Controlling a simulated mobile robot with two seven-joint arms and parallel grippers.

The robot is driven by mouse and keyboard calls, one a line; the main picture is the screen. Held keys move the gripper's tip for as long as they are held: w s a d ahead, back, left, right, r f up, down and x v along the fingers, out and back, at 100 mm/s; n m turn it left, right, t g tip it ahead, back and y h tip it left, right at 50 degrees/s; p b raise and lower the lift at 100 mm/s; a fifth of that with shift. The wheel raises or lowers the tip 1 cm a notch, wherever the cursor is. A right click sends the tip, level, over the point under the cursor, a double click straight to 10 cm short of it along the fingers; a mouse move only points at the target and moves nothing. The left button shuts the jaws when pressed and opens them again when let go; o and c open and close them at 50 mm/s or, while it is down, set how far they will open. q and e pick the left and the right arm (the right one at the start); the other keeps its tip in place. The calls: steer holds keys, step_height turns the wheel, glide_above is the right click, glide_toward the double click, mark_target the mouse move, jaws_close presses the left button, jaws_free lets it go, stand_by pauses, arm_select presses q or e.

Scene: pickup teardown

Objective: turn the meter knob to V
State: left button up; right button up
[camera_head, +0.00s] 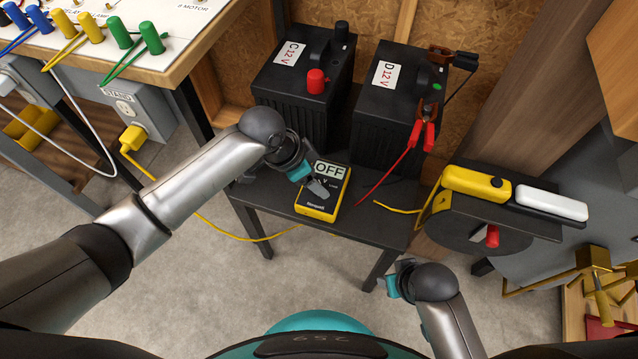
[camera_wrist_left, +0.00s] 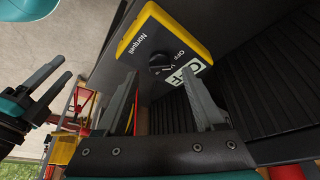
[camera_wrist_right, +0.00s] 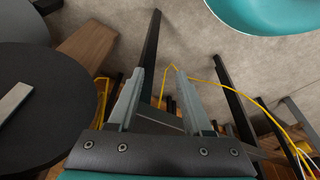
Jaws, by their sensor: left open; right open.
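The yellow-edged meter (camera_head: 318,213) lies on a small dark table, and its display reads OFF. In the left wrist view the meter (camera_wrist_left: 194,34) shows its round dark knob (camera_wrist_left: 160,62) beside the OFF and V marks. My left gripper (camera_head: 308,181) is over the meter in the head view and partly hides its face. In its wrist view the left gripper (camera_wrist_left: 158,88) is open, with the knob beyond and between the fingertips; contact is not visible. My right gripper (camera_head: 393,286) is open and empty, low in front of the table.
Batteries C (camera_head: 300,75) and D (camera_head: 395,105) stand behind the meter, D with red and black clamps. A round dark stand (camera_head: 470,232) at right holds a yellow tool (camera_head: 476,184) and a white one (camera_head: 550,204). A yellow cable (camera_head: 215,228) runs along the left.

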arm_select(q)
steer(key=shift+b+x, duration=0.7)
steer(key=shift+x, duration=0.75)
arm_select(e)
steer(key=shift+w+r+t, duration=0.15)
steer(key=shift+w+r, duration=0.15)
steer(key=shift+r, duration=0.55)
steer(key=shift+w+r+t, duration=0.15)
steer(key=shift+w+r, duration=0.15)
steer(key=shift+r, duration=0.55)
steer(key=shift+a, duration=0.1)
arm_select(q)
steer(key=shift+c, duration=0.3)
jaws_close()
